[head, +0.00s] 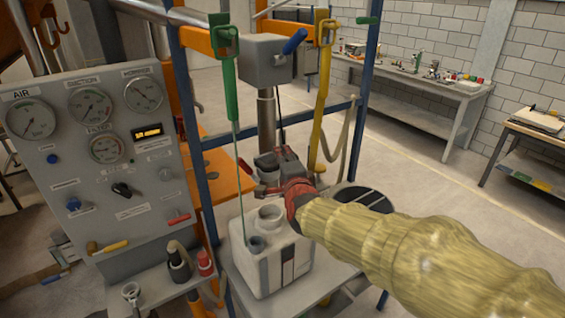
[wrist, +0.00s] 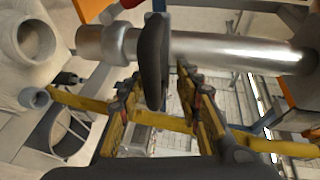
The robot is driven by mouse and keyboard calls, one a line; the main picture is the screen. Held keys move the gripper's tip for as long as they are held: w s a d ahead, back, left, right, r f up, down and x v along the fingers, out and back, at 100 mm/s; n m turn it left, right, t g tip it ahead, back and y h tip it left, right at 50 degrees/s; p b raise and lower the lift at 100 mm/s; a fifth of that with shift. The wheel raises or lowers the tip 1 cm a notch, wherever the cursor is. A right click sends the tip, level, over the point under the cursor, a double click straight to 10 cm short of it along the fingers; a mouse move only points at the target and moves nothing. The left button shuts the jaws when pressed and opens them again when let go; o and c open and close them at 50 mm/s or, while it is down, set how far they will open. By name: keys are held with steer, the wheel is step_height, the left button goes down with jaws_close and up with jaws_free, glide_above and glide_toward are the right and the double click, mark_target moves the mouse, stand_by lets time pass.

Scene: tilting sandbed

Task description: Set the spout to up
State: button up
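A bare metal pipe (head: 266,118) hangs below a grey box (head: 265,62) with a blue lever (head: 294,41); I take its lower end to be the spout, but its outlet is hard to make out. In the wrist view the pipe (wrist: 225,52) runs across the top, with a collar (wrist: 103,44) and a dark oval handle (wrist: 154,60). My gripper (head: 272,172) is at the pipe's lower end. In the wrist view my gripper (wrist: 158,90) is open, its fingers on either side of the dark handle with gaps visible. Contact cannot be told.
A white canister (head: 268,265) stands on a small table just below my gripper. A gauge panel (head: 95,150) is at left. Open floor lies to the right.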

steer(key=shift+f, duration=0.2)
steer(key=v, duration=1.2)
steer(key=shift+r, duration=0.15)
